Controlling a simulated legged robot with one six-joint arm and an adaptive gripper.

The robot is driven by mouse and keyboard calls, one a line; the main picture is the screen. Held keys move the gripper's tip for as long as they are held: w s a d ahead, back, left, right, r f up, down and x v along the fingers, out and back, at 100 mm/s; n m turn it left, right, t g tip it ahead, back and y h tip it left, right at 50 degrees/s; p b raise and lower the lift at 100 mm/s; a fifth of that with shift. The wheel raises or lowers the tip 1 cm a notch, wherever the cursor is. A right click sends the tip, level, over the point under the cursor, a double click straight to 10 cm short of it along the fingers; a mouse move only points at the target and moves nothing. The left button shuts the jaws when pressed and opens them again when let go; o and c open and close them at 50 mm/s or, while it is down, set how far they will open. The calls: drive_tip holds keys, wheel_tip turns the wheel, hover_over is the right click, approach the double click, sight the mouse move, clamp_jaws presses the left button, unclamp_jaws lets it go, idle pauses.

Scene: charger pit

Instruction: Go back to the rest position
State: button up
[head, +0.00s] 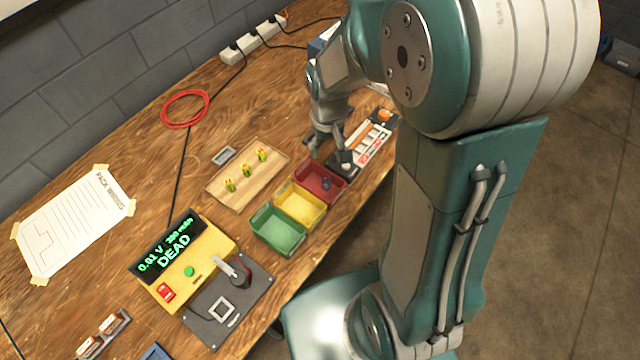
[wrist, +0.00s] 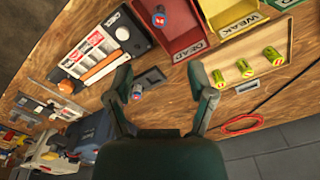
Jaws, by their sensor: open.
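My gripper (head: 326,148) is over the far part of the bench, beyond the red bin. Its fingers are spread and empty in the wrist view (wrist: 161,78). The red bin (head: 337,192), marked DEAD in the wrist view (wrist: 188,50), holds one dark cell (head: 326,183). Another small cell (wrist: 137,91) appears between the fingers, near the left one, beside a dark slotted holder (wrist: 152,77); I cannot tell its exact seating. The tester display (head: 168,245) reads 0.01 V and DEAD.
Beside the red bin are a yellow bin (head: 301,222), marked WEAK, and a green bin (head: 283,250). A wooden tray (head: 222,199) carries three yellow-green cells. A black fixture (head: 205,338) with a lever stands at the front. A red cable coil (head: 164,121) and power strip (head: 254,42) lie farther back.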

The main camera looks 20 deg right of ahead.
drive_tip(key=shift+r, duration=0.9)
drive_tip(key=s+r+m+t, duration=0.1)
drive_tip(key=s+r+t, duration=0.4)
drive_tip(key=s+r, duration=0.9)
wheel_tip(320, 180, up, 3)
drive_tip(key=shift+t, duration=0.3)
idle(1.1)
